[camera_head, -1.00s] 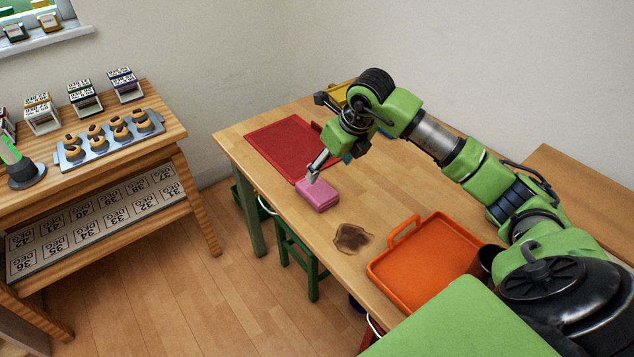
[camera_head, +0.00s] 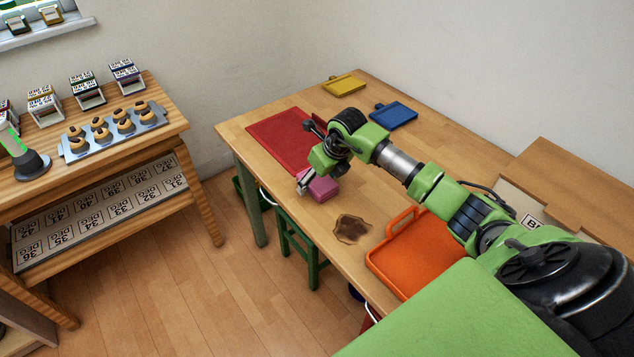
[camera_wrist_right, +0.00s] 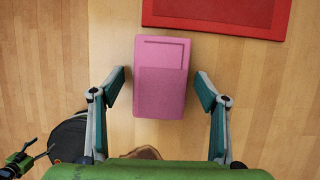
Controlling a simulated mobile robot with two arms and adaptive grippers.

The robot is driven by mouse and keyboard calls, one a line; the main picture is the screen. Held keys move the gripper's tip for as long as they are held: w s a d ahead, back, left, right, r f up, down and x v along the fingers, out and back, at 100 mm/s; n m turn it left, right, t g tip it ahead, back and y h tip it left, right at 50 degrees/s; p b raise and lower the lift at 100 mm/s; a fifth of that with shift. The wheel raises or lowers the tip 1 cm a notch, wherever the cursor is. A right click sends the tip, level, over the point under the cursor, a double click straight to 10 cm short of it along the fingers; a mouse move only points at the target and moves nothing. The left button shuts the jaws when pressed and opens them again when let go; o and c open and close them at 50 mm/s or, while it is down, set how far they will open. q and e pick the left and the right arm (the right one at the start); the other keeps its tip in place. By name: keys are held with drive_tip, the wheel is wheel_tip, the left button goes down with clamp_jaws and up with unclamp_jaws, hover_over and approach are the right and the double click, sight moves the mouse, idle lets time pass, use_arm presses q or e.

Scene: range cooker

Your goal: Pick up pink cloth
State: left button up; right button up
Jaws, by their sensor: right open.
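The pink cloth (camera_head: 322,187) is a folded block lying on the wooden table, just in front of the red mat. In the right wrist view the pink cloth (camera_wrist_right: 161,78) lies ahead of and partly between the fingers. My right gripper (camera_head: 303,184) is at the cloth's near left side in the head view, partly hiding it. In the wrist view my right gripper (camera_wrist_right: 161,85) is open, with a finger on either side of the cloth and a gap on each side. My left gripper is not in view.
The red mat (camera_head: 280,138) lies behind the cloth. A dark brown stain (camera_head: 352,229) and an orange tray (camera_head: 415,260) are nearer on the table. A blue board (camera_head: 394,114) and a yellow board (camera_head: 343,84) lie at the back. The table's left edge is close to the gripper.

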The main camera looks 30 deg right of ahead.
sight(318, 181)
drive_tip(key=c, duration=1.2)
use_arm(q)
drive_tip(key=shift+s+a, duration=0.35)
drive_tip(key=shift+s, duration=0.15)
use_arm(e)
drive_tip(key=shift+o, duration=0.2)
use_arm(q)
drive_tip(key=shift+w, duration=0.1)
use_arm(e)
drive_tip(key=shift+r, duration=0.1)
drive_tip(key=shift+r+p, duration=0.4)
drive_tip(key=shift+r, duration=0.1)
wheel_tip(318, 181, up, 3)
drive_tip(key=shift+f+p, duration=0.2)
drive_tip(key=shift+p, duration=0.65)
use_arm(q)
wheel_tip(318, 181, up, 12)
drive_tip(key=p, duration=0.9)
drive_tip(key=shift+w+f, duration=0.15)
use_arm(e)
drive_tip(key=s+a+r, duration=0.2)
drive_tip(key=s+r, duration=0.2)
drive_tip(key=s, duration=0.2)
drive_tip(key=s+a+r, duration=0.2)
drive_tip(key=s+r, duration=0.3)
drive_tip(key=s, duration=0.2)
drive_tip(key=shift+s+a+r, duration=0.15)
drive_tip(key=shift+a, duration=0.25)
